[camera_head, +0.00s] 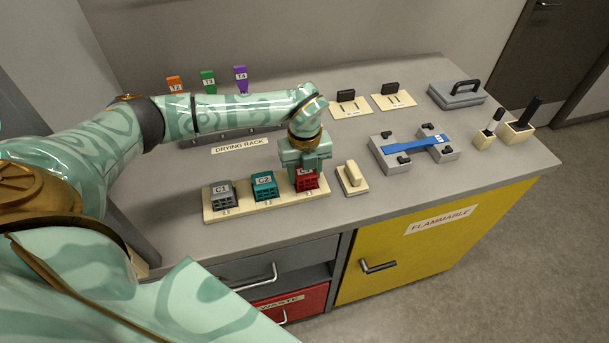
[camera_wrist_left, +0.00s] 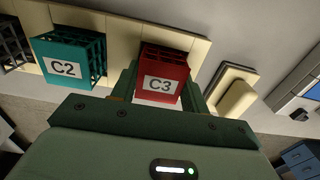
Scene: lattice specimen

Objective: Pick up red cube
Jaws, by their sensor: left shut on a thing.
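The red cube (camera_head: 307,181), a lattice block labelled C3, is at the right end of a cream holder board (camera_head: 243,212). My left gripper (camera_head: 305,168) comes down over it from above and is shut on it. In the left wrist view the red cube (camera_wrist_left: 162,76) sits between the two fingers of my left gripper (camera_wrist_left: 161,85), with its label facing the camera. The cube still appears at its place on the board; I cannot tell whether it touches the board. My right gripper is not in view.
A teal cube C2 (camera_head: 264,187) and a grey cube C1 (camera_head: 221,194) stand left on the same board. A cream block (camera_head: 353,178) lies just right. A blue bar (camera_head: 417,145) rests on a grey fixture. Coloured tabs stand behind my arm. The front counter strip is clear.

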